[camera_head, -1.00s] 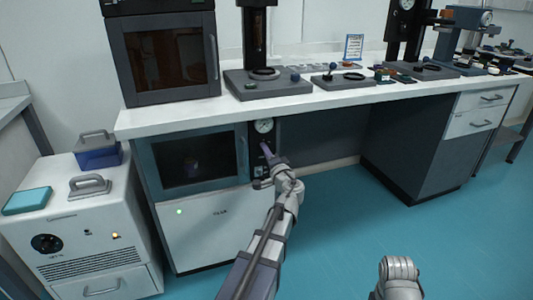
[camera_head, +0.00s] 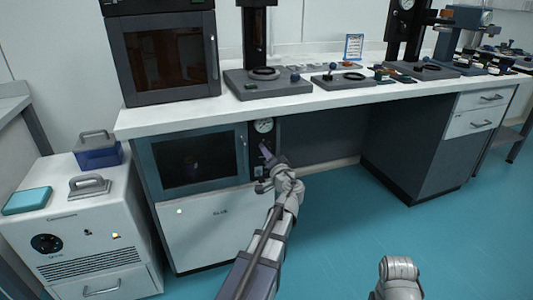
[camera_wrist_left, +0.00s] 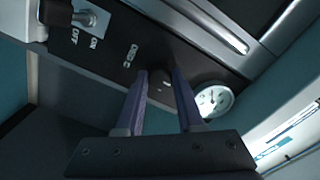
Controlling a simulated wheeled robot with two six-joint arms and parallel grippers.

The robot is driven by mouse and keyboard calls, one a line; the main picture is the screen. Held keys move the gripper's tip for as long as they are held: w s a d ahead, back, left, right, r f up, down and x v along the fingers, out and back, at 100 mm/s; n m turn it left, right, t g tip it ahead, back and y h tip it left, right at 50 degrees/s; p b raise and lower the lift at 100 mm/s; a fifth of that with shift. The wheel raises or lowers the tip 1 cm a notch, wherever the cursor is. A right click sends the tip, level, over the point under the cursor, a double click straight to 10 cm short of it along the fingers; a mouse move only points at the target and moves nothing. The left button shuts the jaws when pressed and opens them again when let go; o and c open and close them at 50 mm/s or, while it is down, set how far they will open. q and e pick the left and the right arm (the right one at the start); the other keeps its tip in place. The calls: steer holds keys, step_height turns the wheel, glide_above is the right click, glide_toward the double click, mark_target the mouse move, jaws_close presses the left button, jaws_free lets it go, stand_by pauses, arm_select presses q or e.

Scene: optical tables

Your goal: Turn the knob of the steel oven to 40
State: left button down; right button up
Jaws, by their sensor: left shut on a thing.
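The steel oven (camera_head: 195,205) stands under the bench, with a dark window (camera_head: 190,162) and a narrow black control panel at its right. A round white gauge (camera_head: 264,125) tops the panel and also shows in the left wrist view (camera_wrist_left: 213,100). My left gripper (camera_head: 264,150) is at the panel, below the gauge. In the left wrist view its purple fingers (camera_wrist_left: 163,82) are shut on the dark knob, which is mostly hidden between them against the black panel. The knob's setting cannot be read. My right gripper is not in view; only part of my right arm shows.
A toggle switch (camera_wrist_left: 88,18) with ON and OFF marks sits on the same panel, away from the fingers. The white bench top (camera_head: 200,115) overhangs the oven. A white cabinet unit (camera_head: 90,220) stands at left. The blue floor at right is clear.

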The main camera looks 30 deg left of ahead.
arm_select(q)
steer(key=c, duration=0.5)
jaws_free()
steer(key=v, duration=0.7)
steer(key=shift+s+d, duration=0.25)
steer(key=shift+s, duration=0.05)
